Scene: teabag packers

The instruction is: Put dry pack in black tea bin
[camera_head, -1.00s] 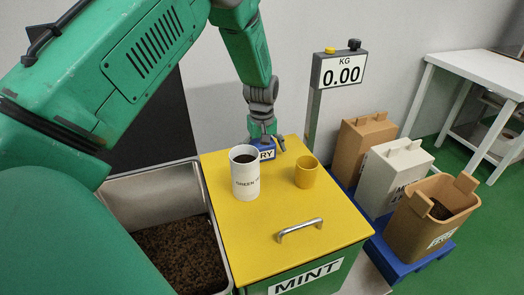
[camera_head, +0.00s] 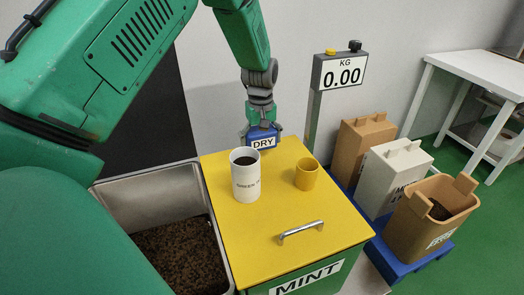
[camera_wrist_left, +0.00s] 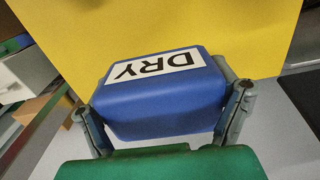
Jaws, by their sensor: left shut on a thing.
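The dry pack (camera_head: 262,136) is a small blue block with a white DRY label. My left gripper (camera_head: 263,128) is shut on it and holds it above the back edge of the yellow lid, behind the white cup. In the left wrist view the dry pack (camera_wrist_left: 165,98) sits between both fingers of the gripper (camera_wrist_left: 165,110), label facing the camera. An open bin of dark brown, tea-like granules (camera_head: 104,187) stands left of the yellow lid; no label shows on it. My right gripper is not in view.
A white cup (camera_head: 246,183) with dark contents and a small yellow cup (camera_head: 307,178) stand on the yellow lid (camera_head: 255,235) of the MINT bin. The lid has a metal handle (camera_head: 301,231). A scale display (camera_head: 340,72) reads 0.00. Several containers stand on a blue pallet (camera_head: 405,266).

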